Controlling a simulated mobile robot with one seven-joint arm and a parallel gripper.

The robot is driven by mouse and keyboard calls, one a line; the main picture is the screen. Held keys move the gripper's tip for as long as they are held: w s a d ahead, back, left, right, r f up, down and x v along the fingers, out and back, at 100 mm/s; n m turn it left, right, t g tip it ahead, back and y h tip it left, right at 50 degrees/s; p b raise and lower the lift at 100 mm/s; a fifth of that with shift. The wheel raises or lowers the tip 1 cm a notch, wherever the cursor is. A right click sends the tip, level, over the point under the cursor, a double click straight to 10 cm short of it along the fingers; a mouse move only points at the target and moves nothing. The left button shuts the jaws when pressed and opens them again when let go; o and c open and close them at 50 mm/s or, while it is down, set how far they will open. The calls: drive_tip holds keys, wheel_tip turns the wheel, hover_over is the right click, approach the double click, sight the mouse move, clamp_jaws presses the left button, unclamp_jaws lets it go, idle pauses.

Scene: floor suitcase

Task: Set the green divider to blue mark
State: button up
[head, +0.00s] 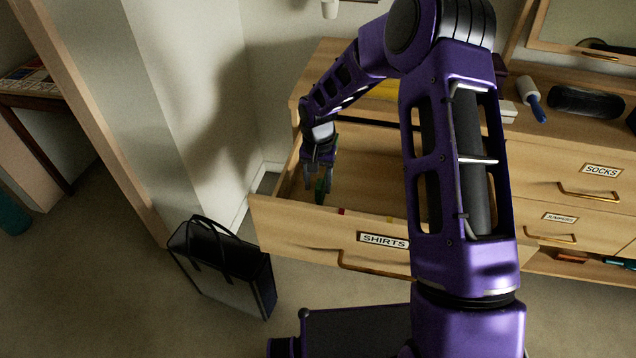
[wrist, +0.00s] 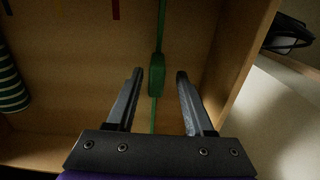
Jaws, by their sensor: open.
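The green divider (wrist: 157,75) is a thin bar with a thicker green block, standing in the open SHIRTS drawer (head: 300,225) near its left end in the head view. My gripper (wrist: 159,80) is open, with one finger on each side of the block and gaps visible on both sides. In the head view my gripper (head: 319,180) reaches down into the drawer, and a bit of the green divider (head: 320,193) shows between the fingers. In the wrist view a red mark (wrist: 115,9), a yellow mark (wrist: 62,6) and a dark bluish mark (wrist: 7,7) line the drawer's edge.
A green-and-white striped item (wrist: 10,82) lies in the drawer at the left of the wrist view. The drawer's side wall (wrist: 236,75) is close on the right. A black bag (head: 222,265) stands on the floor beside the drawer. The SOCKS drawer (head: 570,180) is to the right.

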clamp_jaws()
idle(1.4)
